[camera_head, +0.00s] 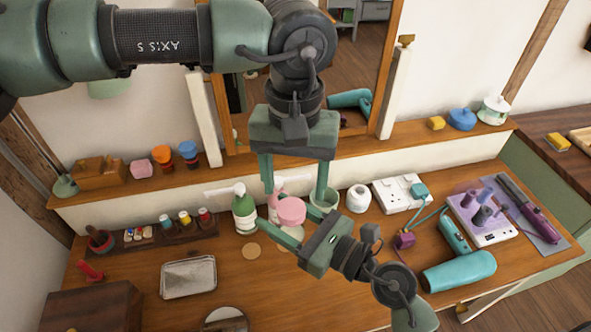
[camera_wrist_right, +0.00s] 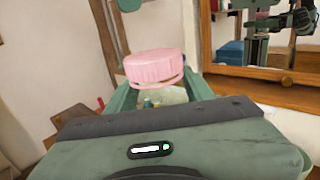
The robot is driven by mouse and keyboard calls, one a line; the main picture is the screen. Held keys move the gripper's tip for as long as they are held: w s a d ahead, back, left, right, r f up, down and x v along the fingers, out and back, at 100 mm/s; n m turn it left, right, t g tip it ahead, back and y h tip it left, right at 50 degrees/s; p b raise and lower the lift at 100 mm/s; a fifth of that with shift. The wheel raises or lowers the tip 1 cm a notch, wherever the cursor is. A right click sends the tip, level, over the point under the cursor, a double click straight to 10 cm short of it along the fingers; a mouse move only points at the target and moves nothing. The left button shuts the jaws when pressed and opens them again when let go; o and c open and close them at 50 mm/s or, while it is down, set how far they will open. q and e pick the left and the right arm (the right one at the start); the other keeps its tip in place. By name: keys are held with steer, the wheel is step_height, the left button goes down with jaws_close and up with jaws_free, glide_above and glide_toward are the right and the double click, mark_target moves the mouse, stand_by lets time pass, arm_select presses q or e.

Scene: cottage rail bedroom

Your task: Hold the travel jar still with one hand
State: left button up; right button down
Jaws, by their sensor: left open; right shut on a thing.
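The travel jar has a pink ribbed lid (camera_head: 291,211) and a pale body, mostly hidden between my right fingers. It stands near the middle of the dressing table, and its lid (camera_wrist_right: 154,66) also shows in the right wrist view. My right gripper (camera_head: 293,230) reaches in from the lower right and is shut on the jar below the lid. My left gripper (camera_head: 295,196) hangs from above, pointing down, with its fingers open and spread on either side above the lid. No contact between the left fingers and the lid can be made out.
A green pump bottle (camera_head: 244,212) and a pink bottle (camera_head: 275,198) stand close left of the jar. A white pot (camera_head: 358,198), a white socket block (camera_head: 399,193) and a teal hair dryer (camera_head: 458,272) lie to the right. A metal tray (camera_head: 188,278) lies left.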

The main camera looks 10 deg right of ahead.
mark_target(295, 209)
arm_select(q)
steer(key=shift+f, duration=2.7)
